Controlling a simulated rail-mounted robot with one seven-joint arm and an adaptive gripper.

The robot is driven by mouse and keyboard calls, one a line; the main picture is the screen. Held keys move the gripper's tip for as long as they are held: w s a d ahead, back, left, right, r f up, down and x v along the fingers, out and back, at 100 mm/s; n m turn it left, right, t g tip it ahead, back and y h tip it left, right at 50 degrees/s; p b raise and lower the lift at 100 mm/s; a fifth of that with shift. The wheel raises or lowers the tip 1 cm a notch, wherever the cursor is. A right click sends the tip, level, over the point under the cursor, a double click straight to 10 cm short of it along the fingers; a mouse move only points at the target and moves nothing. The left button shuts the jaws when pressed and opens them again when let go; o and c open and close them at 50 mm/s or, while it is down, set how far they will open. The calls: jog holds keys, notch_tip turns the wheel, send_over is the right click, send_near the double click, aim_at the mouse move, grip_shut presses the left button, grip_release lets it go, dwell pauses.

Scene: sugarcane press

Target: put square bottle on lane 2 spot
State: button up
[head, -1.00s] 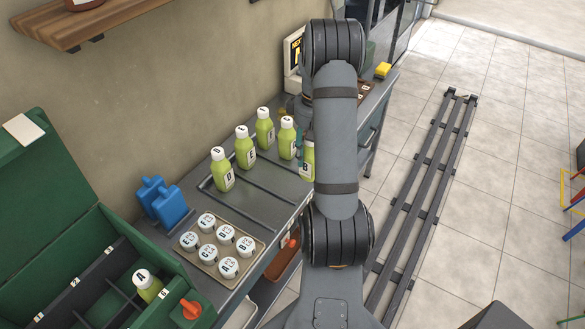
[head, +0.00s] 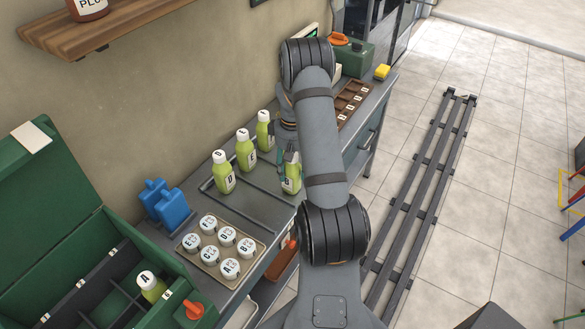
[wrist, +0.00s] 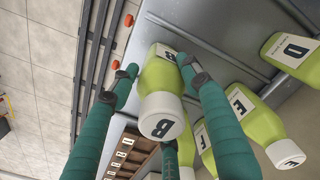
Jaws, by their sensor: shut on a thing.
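My gripper (head: 291,157) is shut on a green bottle with a white cap marked B (head: 291,181), over the near right part of the grey bench. In the wrist view the teal fingers (wrist: 158,66) are on both sides of the bottle B (wrist: 161,100). I cannot tell whether its base touches the bench. Green bottles D (head: 223,173), E (head: 246,150) and a third (head: 264,131) stand in a row to the left and behind. Dark lane rails (head: 255,187) lie on the bench. I cannot make out which spot is lane 2, nor which bottle is square.
A tray of round lettered lids (head: 262,253) and blue packs (head: 165,203) are at the bench's left. A green open case (head: 60,290) holds bottle A (head: 151,286). Some bench is bare between bottle D and B.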

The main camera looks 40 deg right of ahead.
jog(key=shift+f, duration=0.15)
jog(key=o, duration=1.4)
notch_tip(320, 180, up, 12)
jog(key=shift+r+b, duration=0.2)
jog(key=shift+b, duration=0.1)
